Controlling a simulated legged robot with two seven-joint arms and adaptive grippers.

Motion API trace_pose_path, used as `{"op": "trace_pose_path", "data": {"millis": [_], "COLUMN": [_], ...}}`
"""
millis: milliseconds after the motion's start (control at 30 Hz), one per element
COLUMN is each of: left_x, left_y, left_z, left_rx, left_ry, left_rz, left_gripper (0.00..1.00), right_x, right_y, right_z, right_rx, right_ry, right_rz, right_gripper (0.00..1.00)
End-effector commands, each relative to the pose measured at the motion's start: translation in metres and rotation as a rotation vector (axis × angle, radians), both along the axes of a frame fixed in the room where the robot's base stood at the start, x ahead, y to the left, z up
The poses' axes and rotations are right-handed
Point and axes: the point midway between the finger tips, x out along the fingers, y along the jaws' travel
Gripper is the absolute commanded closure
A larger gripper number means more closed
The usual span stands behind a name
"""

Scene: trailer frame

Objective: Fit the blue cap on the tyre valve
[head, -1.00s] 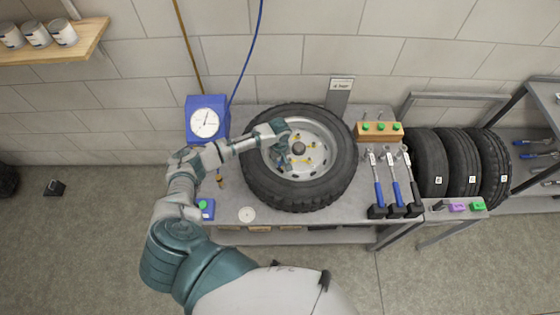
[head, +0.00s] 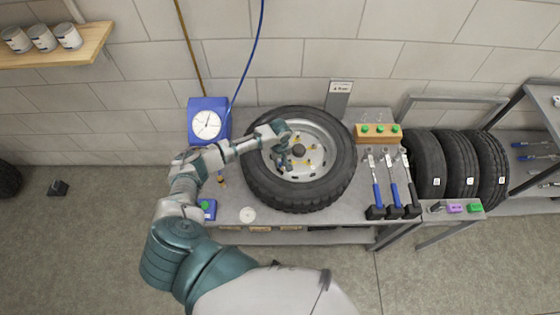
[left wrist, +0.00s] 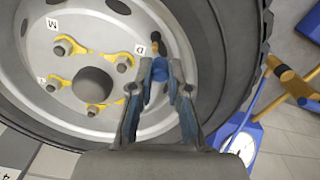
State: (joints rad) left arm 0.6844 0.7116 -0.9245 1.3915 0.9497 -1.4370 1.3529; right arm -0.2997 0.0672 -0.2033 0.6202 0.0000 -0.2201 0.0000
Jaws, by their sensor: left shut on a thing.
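The tyre (head: 262,190) lies flat on the grey bench, its pale rim (head: 322,140) facing up. My left gripper (head: 284,164) reaches over the rim's left part. In the left wrist view my left gripper (left wrist: 160,76) is shut on the blue cap (left wrist: 160,68), which shows between the fingertips. A short dark stem, which looks like the tyre valve (left wrist: 155,38), stands on the rim just beyond the cap. I cannot tell whether the cap touches it. My right gripper is not in view.
Yellow wheel-nut pointers (left wrist: 120,58) sit on the rim. A blue gauge box (head: 207,105) stands left of the tyre. Several blue-handled tools (head: 394,194) and a wooden block with green pegs (head: 379,139) are at right. Bare bench (head: 228,206) shows at front left.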

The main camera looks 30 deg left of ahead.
Motion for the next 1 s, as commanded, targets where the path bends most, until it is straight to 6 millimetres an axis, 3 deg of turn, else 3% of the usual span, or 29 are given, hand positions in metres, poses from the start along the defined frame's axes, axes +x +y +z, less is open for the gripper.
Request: {"op": "trace_pose_path", "data": {"millis": [567, 1000], "left_x": [0.000, 0.000], "left_y": [0.001, 0.001], "left_z": [-0.009, -0.017], "left_rx": [-0.003, -0.001], "left_ry": [0.000, 0.000], "left_rz": [0.000, 0.000], "left_gripper": [1.00, 1.00], "right_x": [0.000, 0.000], "right_y": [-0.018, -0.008], "right_z": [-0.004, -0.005], "right_rx": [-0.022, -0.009], "right_ry": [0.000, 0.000], "right_rz": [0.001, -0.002], "right_gripper": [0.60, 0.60]}}
